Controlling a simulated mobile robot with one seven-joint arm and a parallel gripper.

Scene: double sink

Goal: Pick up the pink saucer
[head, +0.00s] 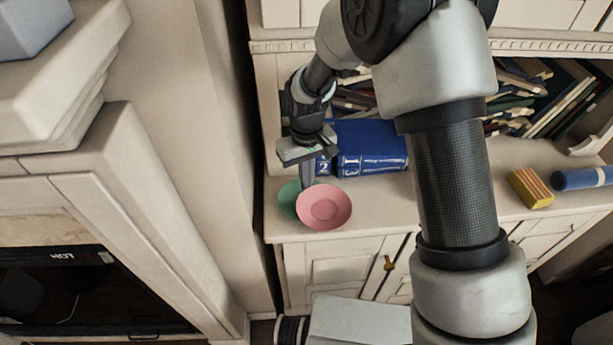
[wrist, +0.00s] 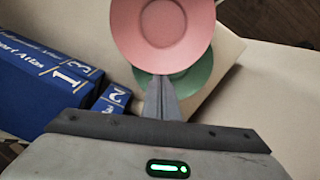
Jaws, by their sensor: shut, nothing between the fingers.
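The pink saucer (head: 324,207) lies near the front edge of the cabinet top, overlapping a green saucer (head: 288,199) that shows partly beneath and to its left. In the wrist view the pink saucer (wrist: 163,35) is at the top centre, with the green saucer (wrist: 192,76) partly hidden under it. My gripper (head: 307,186) points down just behind the pink saucer's rim, over the green saucer. In the wrist view my gripper (wrist: 161,84) has its fingers together and empty, with the tips close to the pink rim. I cannot tell whether they touch it.
Blue thick books (head: 370,147) lie right behind the saucers and at the left in the wrist view (wrist: 45,80). A striped yellow block (head: 531,188) and a blue cylinder (head: 582,179) are farther right. A wall stands close on the left. The cabinet top's front edge is near.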

